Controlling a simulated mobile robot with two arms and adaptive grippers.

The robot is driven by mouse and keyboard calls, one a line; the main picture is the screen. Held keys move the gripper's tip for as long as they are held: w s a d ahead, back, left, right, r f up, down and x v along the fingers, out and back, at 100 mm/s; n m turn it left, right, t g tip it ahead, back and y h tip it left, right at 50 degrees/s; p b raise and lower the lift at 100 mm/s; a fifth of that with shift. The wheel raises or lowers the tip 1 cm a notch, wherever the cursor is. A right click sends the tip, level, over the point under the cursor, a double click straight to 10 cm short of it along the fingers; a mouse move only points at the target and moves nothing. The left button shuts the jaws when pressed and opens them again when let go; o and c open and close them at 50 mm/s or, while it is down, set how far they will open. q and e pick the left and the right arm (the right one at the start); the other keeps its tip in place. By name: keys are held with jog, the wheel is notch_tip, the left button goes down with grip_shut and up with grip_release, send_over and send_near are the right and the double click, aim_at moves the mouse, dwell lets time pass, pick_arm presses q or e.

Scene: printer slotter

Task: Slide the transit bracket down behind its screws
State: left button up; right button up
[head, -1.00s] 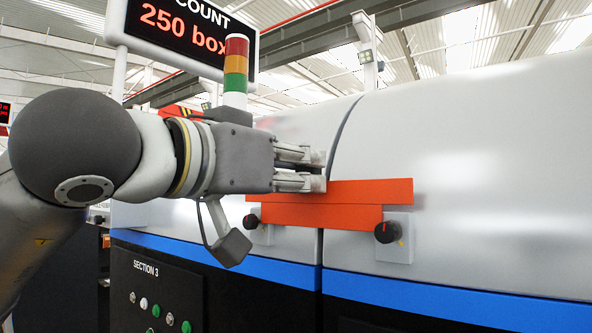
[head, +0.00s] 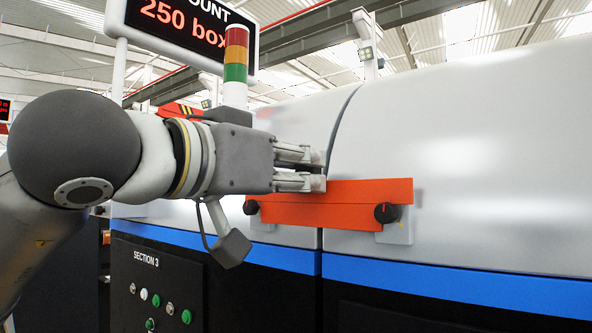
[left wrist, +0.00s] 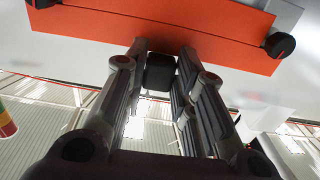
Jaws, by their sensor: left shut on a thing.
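The transit bracket (head: 340,208) is a long orange-red bar lying across the seam of the grey machine housing. Black screw knobs stand at its two ends, the left one (head: 251,207) and the right one (head: 386,213), level with its lower part and in front of its ends. My left gripper (head: 324,171) reaches in from the left at the bracket's upper edge, shut on it. The wrist view shows the bracket (left wrist: 190,32) beyond the fingers (left wrist: 160,50), a dark block (left wrist: 160,72) between them and the right knob (left wrist: 280,45). The exact contact is hidden. My right gripper is out of view.
Pale plates (head: 398,231) sit behind the knobs. A blue stripe (head: 420,281) runs below, above a dark panel with buttons (head: 157,297). A signal tower (head: 235,65) and a counter display (head: 190,25) stand behind my arm. The housing right of the bracket is clear.

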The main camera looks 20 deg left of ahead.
pick_arm(q)
jog(key=o, duration=1.1)
jog(key=shift+f, duration=0.1)
jog(key=v, duration=1.2)
